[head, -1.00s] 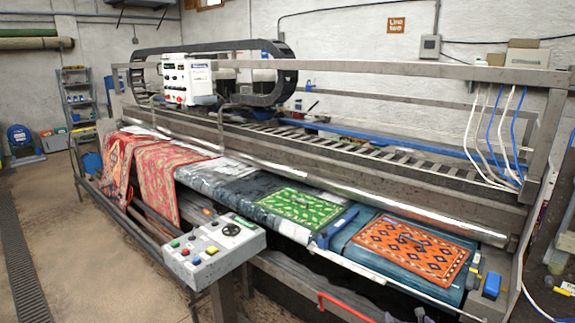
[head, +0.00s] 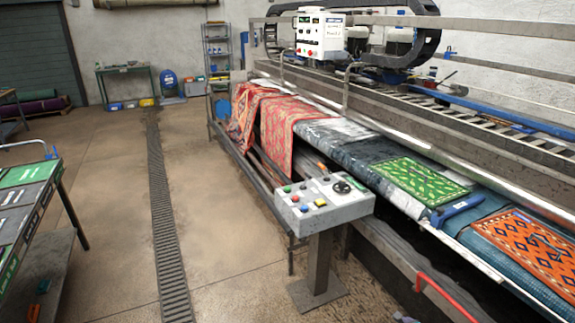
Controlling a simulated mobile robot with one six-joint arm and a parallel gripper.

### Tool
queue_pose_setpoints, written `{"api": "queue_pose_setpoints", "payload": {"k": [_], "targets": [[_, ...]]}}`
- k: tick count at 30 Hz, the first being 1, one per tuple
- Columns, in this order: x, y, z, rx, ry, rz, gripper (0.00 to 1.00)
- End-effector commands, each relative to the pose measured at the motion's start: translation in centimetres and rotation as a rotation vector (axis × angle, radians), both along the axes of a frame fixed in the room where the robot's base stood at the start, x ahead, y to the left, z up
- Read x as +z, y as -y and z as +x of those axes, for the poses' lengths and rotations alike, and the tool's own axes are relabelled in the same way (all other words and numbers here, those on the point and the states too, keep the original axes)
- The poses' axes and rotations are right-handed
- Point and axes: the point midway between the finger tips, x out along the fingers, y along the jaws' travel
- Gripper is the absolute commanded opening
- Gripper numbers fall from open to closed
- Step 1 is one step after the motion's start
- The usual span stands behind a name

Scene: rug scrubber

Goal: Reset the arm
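My arm and my gripper are not visible in the head view. The rug scrubber (head: 470,127) fills the right side. Its white control box (head: 320,35) hangs on the upper frame at the back. A grey control panel (head: 325,203) with coloured buttons and a black knob stands on a post at the machine's front. A green patterned rug (head: 418,181) and an orange patterned rug (head: 530,246) lie flat on the bed. Red patterned rugs (head: 290,125) drape over its far end.
A cart or table (head: 28,190) with green and grey panels stands at the left edge. A drain grate (head: 165,225) runs along the open concrete floor between it and the scrubber. A shelf rack (head: 217,55) and a small table (head: 125,70) stand at the back wall.

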Motion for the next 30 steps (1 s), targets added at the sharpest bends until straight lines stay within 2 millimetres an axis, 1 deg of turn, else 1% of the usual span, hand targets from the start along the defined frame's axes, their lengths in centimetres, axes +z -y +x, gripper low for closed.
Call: {"api": "queue_pose_setpoints", "payload": {"k": [1, 3, 5, 6, 8, 9, 12, 14, 15, 17, 18, 20, 23, 24, 26, 27, 30], "targets": [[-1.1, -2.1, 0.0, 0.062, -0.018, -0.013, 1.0], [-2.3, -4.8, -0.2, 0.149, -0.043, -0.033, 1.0], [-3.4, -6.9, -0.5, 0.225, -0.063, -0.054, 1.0], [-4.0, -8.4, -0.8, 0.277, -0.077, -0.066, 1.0], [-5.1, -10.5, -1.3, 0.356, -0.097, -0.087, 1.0], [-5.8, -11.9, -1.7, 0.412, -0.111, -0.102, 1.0], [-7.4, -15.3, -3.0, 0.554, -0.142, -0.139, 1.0], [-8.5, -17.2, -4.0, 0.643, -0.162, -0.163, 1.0], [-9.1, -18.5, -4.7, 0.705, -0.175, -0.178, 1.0], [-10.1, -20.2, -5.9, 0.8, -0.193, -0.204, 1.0], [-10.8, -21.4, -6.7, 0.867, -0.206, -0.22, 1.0], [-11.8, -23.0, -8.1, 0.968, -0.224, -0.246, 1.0], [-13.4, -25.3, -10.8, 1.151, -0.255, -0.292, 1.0], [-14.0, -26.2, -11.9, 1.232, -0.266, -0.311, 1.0], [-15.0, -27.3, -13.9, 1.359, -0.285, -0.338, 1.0], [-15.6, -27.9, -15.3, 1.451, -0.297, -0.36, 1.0], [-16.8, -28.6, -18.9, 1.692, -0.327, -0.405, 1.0]]}}
